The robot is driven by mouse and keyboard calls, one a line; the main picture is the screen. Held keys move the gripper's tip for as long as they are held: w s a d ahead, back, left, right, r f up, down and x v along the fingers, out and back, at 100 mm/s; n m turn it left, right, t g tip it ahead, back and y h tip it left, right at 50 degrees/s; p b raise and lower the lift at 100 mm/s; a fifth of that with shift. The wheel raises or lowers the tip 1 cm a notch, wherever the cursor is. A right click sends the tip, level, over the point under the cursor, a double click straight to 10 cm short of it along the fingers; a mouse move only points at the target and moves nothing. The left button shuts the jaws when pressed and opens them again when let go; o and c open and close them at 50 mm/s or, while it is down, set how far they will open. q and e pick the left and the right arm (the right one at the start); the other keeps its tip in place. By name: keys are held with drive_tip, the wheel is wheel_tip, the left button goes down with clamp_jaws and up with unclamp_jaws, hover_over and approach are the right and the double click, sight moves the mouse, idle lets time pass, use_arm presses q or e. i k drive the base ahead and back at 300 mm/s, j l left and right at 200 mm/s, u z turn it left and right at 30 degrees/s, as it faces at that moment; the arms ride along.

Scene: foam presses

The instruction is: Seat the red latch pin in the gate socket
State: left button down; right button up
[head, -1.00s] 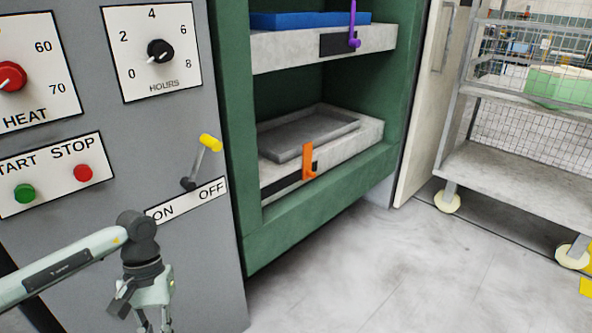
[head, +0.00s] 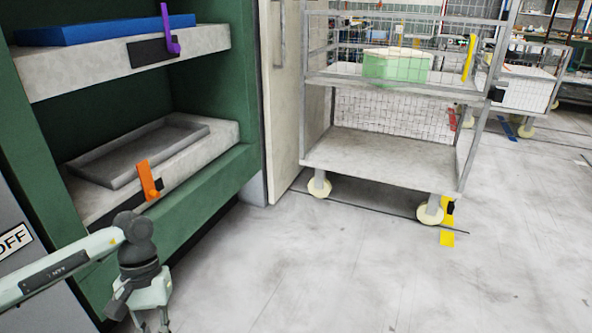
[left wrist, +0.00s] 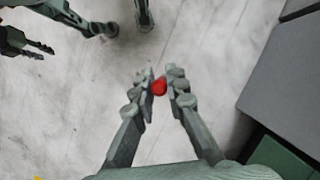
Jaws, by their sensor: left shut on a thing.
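The red latch pin (left wrist: 159,87) shows as a red round end between the fingertips of my left gripper (left wrist: 160,85) in the left wrist view. The gripper is shut on it, held above the bare floor. In the head view my left gripper (head: 152,318) is at the bottom left, its fingertips near the lower picture edge; the pin is not visible there. My right gripper (left wrist: 42,51) is at the upper left of the left wrist view, fingers apart and empty. A small black block (head: 496,94) sits on the mesh cart's right corner post; I cannot tell if it is the gate socket.
The green press (head: 215,175) with an orange-handled lower shelf (head: 148,181) stands left. Open floor (head: 330,270) fills the front and right.

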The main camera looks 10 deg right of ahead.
sight(497, 100)
drive_tip(key=i+l+z, duration=0.1)
drive_tip(key=l, duration=0.3)
drive_tip(key=i+l+z, duration=0.15)
drive_tip(key=l, duration=0.2)
drive_tip(key=l+z, duration=0.1)
drive_tip(key=l, duration=0.3)
drive_tip(key=i+l+z, duration=0.1)
drive_tip(key=l, duration=0.25)
drive_tip(key=i+l+z, duration=0.1)
drive_tip(key=i+l, duration=0.3)
drive_tip(key=l, duration=0.25)
drive_tip(key=i+l, duration=0.15)
drive_tip(key=l, duration=0.2)
drive_tip(key=i+l, duration=0.15)
drive_tip(key=l, duration=0.25)
drive_tip(key=i+l, duration=0.15)
drive_tip(key=l, duration=0.2)
drive_tip(key=i+l+z, duration=0.1)
drive_tip(key=l, duration=0.3)
drive_tip(key=i+l, duration=0.2)
drive_tip(key=l, duration=0.15)
